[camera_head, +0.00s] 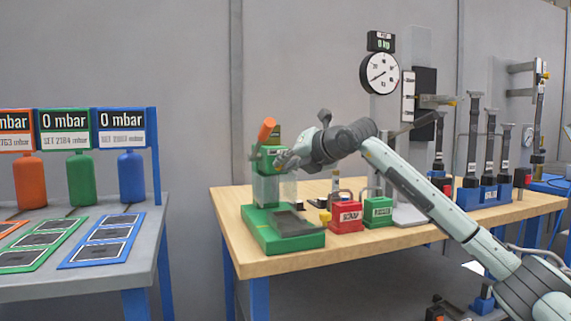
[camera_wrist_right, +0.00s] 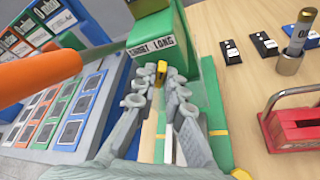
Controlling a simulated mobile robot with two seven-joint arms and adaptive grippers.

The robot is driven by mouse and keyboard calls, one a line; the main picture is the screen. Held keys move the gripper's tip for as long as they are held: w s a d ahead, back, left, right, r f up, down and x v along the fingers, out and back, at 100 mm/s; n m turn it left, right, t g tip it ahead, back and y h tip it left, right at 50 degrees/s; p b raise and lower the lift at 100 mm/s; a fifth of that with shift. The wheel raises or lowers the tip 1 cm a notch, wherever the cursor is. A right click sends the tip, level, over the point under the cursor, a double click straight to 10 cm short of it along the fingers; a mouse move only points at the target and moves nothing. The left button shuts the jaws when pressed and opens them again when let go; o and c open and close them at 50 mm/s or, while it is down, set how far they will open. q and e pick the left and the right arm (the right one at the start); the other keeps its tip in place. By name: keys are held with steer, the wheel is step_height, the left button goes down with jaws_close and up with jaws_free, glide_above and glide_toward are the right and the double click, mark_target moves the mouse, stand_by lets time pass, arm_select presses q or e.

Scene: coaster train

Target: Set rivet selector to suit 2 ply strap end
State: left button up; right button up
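The green riveting machine (camera_head: 290,238) stands on the left end of the wooden bench, with an orange handle (camera_head: 266,130) sticking up from its head. In the right wrist view, a white label (camera_wrist_right: 152,47) on the machine's green head ends in "LONG"; its first word is hard to read. Just below it is a small yellow selector piece (camera_wrist_right: 161,70). My right gripper (camera_wrist_right: 161,77) is at the machine's head, its fingertips close on both sides of the yellow piece, and appears shut on it. In the head view the gripper partly covers the head. My left gripper is not in view.
A red box (camera_head: 345,217) and a green box (camera_head: 378,210) with handles stand right of the machine. The orange handle (camera_wrist_right: 38,78) crosses the left of the wrist view. Blue stands with dark posts (camera_head: 484,193) are farther right. Several colored panels lie on the left table (camera_head: 145,238).

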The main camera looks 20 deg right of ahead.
jaws_close()
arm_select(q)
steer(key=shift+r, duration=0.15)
arm_select(e)
steer(key=shift+n, duration=0.3)
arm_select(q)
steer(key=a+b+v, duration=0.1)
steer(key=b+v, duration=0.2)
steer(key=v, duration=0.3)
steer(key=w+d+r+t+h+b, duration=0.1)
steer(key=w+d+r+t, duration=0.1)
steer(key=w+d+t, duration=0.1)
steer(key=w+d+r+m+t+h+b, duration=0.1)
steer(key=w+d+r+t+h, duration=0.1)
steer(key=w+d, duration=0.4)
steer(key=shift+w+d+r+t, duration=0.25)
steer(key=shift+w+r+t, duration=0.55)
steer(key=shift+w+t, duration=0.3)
arm_select(e)
steer(key=shift+a+n+h, duration=0.2)
steer(key=shift+n+h, duration=0.95)
steer(key=shift+n, duration=0.35)
steer(key=shift+a+n+h, duration=0.15)
steer(key=shift+n+h, duration=0.95)
steer(key=shift+n, duration=0.4)
steer(key=shift+a+n+h, duration=0.2)
steer(key=shift+n+h, duration=0.95)
steer(key=shift+n, duration=0.35)
steer(key=o, duration=0.6)
jaws_free()
